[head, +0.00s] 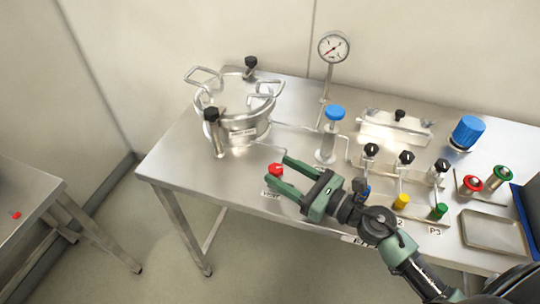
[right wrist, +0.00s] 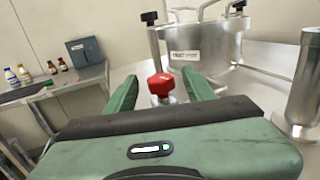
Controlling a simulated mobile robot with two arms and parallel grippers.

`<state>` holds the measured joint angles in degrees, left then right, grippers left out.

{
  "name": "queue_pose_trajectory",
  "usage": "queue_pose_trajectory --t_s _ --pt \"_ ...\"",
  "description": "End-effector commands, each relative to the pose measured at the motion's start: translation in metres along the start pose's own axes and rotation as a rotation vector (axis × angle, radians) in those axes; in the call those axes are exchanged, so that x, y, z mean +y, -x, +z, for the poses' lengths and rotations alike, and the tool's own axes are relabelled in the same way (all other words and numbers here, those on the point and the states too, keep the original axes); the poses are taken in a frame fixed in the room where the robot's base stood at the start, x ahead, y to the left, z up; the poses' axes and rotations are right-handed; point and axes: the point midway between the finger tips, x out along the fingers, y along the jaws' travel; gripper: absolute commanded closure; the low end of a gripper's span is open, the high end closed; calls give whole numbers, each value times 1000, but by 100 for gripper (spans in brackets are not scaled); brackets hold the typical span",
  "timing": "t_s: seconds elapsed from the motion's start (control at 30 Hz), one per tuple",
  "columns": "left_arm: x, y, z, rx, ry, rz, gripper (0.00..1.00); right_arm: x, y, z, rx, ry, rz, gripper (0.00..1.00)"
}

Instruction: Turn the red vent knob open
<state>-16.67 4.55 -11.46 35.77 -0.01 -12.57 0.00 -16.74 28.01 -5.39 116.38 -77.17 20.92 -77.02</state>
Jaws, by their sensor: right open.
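The red vent knob (head: 276,169) sits near the front edge of the steel table, in front of the steel vessel. My right gripper (head: 275,173) is open, with one green finger on each side of the knob in the head view. In the right wrist view the red knob (right wrist: 161,85) shows between the two open fingers (right wrist: 160,90), a little beyond them; I cannot tell whether either finger touches it. A small label partly shows beside the knob. My left gripper is not in view.
The steel vessel (head: 243,126) with handles stands behind the knob. A blue-topped valve (head: 335,113), a gauge (head: 333,47) and several black-knobbed valves stand behind and right. A shallow tray (head: 494,232) lies at right. A side table (head: 22,200) stands apart at left.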

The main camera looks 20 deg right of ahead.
Motion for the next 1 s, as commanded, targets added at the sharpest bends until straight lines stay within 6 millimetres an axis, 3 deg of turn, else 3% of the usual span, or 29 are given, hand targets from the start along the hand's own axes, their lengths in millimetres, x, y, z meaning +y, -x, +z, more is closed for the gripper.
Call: queue_pose_trajectory --t_s 0.1,0.3,0.67,0.7,0.9,1.0 --pt "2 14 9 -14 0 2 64 -1 -22 5 -3 -1 -2 47" --pt "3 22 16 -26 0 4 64 -1 -48 3 -1 0 -2 47" --pt "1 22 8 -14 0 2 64 0 -56 0 1 0 -2 47" --pt "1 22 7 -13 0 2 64 0 -55 0 1 0 -2 49" --pt "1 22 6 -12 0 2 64 -1 -55 0 1 0 -2 100" --pt "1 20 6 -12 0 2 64 -1 -55 -1 1 1 3 100"
